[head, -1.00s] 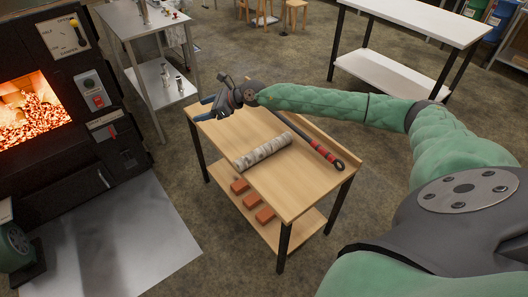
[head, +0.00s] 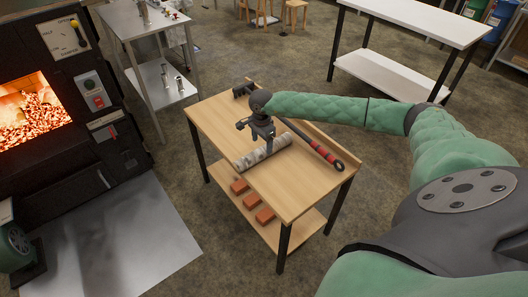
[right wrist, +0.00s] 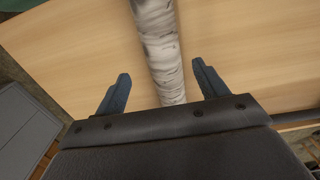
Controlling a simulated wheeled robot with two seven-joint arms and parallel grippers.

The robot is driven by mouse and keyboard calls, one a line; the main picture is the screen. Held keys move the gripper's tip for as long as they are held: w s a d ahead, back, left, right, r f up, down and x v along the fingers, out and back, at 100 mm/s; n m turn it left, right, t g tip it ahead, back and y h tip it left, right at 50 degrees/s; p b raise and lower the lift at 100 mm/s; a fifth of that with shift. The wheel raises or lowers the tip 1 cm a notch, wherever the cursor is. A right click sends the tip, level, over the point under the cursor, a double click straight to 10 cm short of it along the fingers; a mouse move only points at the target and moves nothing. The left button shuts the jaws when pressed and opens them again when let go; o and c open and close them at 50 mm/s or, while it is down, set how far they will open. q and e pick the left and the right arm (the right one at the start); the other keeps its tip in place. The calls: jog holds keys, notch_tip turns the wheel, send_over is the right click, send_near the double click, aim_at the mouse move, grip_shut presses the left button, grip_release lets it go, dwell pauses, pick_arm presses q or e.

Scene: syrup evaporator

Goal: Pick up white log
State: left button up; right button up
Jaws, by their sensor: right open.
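The white log (head: 274,147), pale birch with grey marks, lies on the light wooden table (head: 288,190). My right gripper (head: 260,137) points down over the log and hides part of it. In the right wrist view, the log (right wrist: 158,45) runs lengthwise between the two spread blue fingers of my right gripper (right wrist: 161,70). A gap shows on each side, and the jaws are empty. I cannot tell the exact height of the fingertips above the tabletop. My left gripper is not in view.
A long tool with a red and black handle (head: 322,150) lies behind the log along the table's raised back edge. Orange bricks (head: 252,200) sit on the lower shelf. A lit firebox (head: 32,112) stands at the left. The table's front part is clear.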

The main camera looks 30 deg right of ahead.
aim_at(264, 147)
jog(key=shift+w+d+f, duration=0.1)
jog(key=shift+d+f, duration=0.1)
jog(key=shift+f, duration=0.4)
jog(key=shift+w+d+f+p, duration=0.1)
jog(key=shift+d+f+p, duration=0.15)
jog(key=shift+f+p, duration=0.25)
jog(key=shift+w+d+f+p, duration=0.1)
jog(key=shift+d+f+p, duration=0.2)
jog(key=shift+f, duration=0.2)
notch_tip(264, 147, down, 2)
jog(key=shift+f, duration=0.35)
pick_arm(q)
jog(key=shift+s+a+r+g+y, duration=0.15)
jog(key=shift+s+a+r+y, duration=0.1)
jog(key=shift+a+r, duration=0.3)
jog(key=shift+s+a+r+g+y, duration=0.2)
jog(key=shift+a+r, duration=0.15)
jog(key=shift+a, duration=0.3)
pick_arm(e)
jog(key=c, duration=1.1)
jog(key=shift+c, duration=0.8)
